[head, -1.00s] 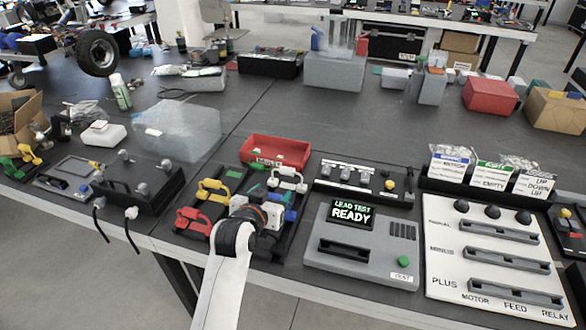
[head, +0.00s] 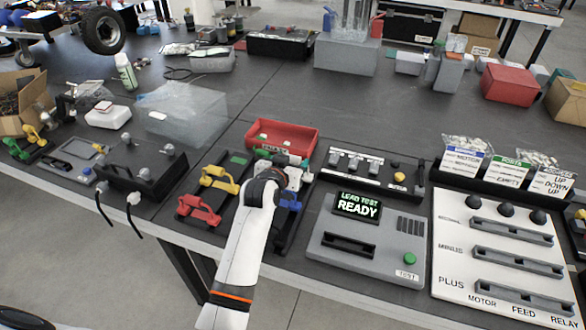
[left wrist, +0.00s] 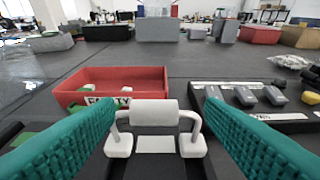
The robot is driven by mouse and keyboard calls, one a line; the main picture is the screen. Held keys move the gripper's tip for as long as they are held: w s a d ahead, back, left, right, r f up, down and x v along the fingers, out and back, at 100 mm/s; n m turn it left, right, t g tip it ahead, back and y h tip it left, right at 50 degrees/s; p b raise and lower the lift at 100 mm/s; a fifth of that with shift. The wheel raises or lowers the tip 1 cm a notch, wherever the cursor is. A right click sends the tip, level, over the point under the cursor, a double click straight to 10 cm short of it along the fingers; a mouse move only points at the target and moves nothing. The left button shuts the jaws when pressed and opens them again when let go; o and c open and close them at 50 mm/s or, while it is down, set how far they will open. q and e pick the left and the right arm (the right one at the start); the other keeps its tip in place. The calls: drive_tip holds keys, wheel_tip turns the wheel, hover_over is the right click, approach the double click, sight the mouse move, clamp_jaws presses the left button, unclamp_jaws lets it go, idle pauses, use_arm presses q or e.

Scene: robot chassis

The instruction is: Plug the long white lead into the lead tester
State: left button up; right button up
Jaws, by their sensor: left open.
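A white lead (left wrist: 154,113) with two plug ends stands in a dark rack, its bridge-shaped top facing up. It shows partly behind the wrist in the head view (head: 294,178). My left gripper (head: 284,161) is open above it. In the left wrist view, its teal fingers (left wrist: 160,106) lie on either side of the lead with gaps, not visibly touching it. The grey lead tester (head: 372,249) stands to the right, with a dark slot (head: 348,245), a green button and a screen reading "LEAD TEST READY". My right gripper is out of view.

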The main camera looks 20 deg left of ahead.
sight(292, 158)
use_arm(q)
drive_tip(key=x, duration=0.4)
drive_tip(key=shift+a+f, duration=0.15)
drive_tip(key=shift+a, duration=0.15)
drive_tip(key=c, duration=1.1)
